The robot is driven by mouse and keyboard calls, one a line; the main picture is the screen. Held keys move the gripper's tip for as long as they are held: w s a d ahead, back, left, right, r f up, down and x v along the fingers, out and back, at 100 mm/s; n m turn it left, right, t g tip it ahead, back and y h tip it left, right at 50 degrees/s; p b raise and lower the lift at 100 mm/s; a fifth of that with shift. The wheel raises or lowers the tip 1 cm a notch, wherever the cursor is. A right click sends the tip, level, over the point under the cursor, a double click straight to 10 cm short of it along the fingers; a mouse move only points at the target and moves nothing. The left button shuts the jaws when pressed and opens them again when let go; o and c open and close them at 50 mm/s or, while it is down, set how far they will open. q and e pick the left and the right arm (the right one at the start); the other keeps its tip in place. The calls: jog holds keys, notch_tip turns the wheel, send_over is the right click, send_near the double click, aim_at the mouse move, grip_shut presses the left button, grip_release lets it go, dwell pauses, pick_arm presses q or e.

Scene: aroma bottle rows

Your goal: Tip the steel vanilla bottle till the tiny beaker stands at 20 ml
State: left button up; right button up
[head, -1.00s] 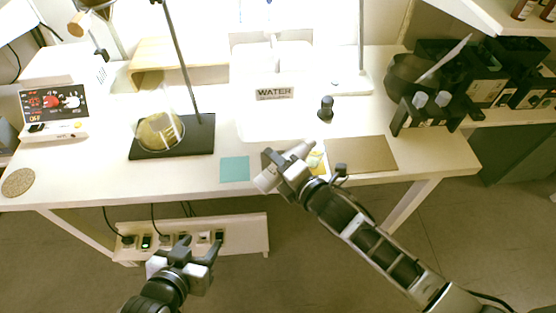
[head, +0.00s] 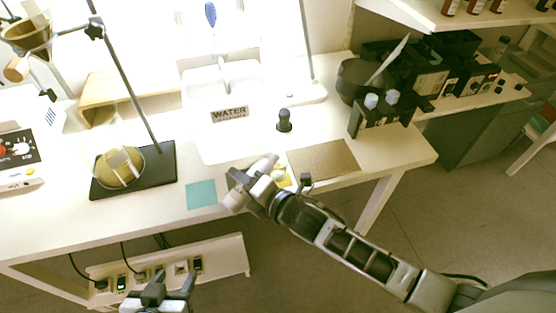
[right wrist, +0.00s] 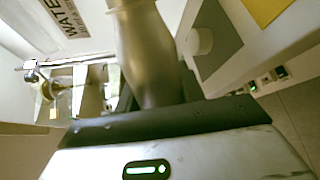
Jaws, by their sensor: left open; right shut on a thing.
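The steel vanilla bottle (head: 264,166) is in my right gripper (head: 252,186), which is shut on it above the table's front edge. It slants in the head view, one end up to the right. In the right wrist view the bottle (right wrist: 150,65) is a dull metal body rising from the jaws. A small pale object (head: 280,177) on a yellow card right of the gripper may be the tiny beaker; its level cannot be read. A white round piece (right wrist: 198,42) shows over a grey square in the wrist view. My left gripper (head: 172,283) is open and empty, below the table front.
A teal mat (head: 201,194) and a brown mat (head: 323,160) lie along the front edge. A flask (head: 118,168) stands on a black stand base at left. Dark equipment (head: 385,110) fills the right end.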

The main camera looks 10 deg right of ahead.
dwell(0.3)
dwell(0.5)
dwell(0.9)
jog(key=shift+r+p, duration=0.1)
jog(key=shift+p, duration=0.3)
dwell(0.5)
dwell(0.9)
jog(key=shift+n+b, duration=0.4)
jog(key=shift+n, duration=0.2)
jog(key=shift+n+t+h, duration=0.3)
